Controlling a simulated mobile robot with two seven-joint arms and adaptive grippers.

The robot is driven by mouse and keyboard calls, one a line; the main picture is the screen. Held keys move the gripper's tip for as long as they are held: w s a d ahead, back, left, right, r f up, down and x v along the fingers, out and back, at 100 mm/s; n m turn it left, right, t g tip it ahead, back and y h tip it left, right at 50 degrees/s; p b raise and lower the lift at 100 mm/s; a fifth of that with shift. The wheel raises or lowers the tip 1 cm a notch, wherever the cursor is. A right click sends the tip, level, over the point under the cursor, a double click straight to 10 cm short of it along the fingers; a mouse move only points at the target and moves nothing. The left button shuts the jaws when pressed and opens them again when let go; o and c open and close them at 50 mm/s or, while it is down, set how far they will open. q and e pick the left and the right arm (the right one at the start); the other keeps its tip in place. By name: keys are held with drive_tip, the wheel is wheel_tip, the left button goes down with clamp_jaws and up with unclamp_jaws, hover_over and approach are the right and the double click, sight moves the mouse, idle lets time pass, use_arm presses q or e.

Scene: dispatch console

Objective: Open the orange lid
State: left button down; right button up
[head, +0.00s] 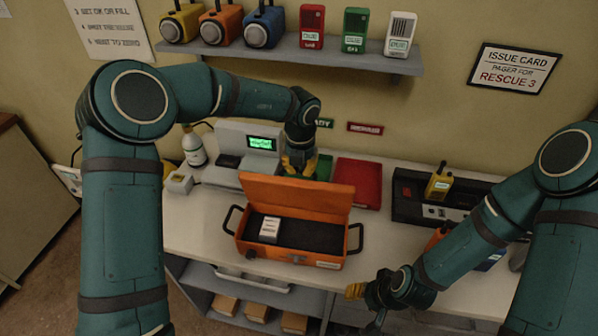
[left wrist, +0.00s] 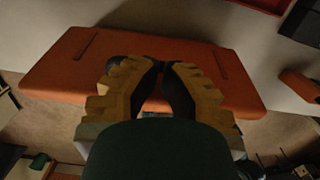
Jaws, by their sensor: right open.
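The orange case (head: 330,262) sits on the white counter. Its orange lid (head: 297,197) stands raised along the back edge, leaving the dark interior and a white box (head: 269,229) inside exposed. My left gripper (head: 298,165) is just above and behind the lid's top edge, fingers pointing down. In the left wrist view the lid (left wrist: 75,70) spreads beyond the yellow fingers (left wrist: 162,88). The fingers are close together with a narrow dark gap; whether they touch the lid is unclear. My right gripper (head: 362,290) is open and empty at the counter's front edge, right of the case.
Behind the case are a grey device with a green screen (head: 261,143), a green tray (head: 322,167) and a red tray (head: 358,182). A black charger base (head: 411,208) with a yellow radio (head: 438,186) stands at right. A shelf (head: 350,58) hangs above.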

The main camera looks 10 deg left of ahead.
use_arm(q)
drive_tip(key=shift+w+f, duration=0.15)
drive_tip(key=shift+w, duration=0.1)
idle(0.4)
drive_tip(key=shift+r, duration=0.6)
wheel_tip(320, 180, up, 11)
drive_tip(key=shift+s, duration=0.3)
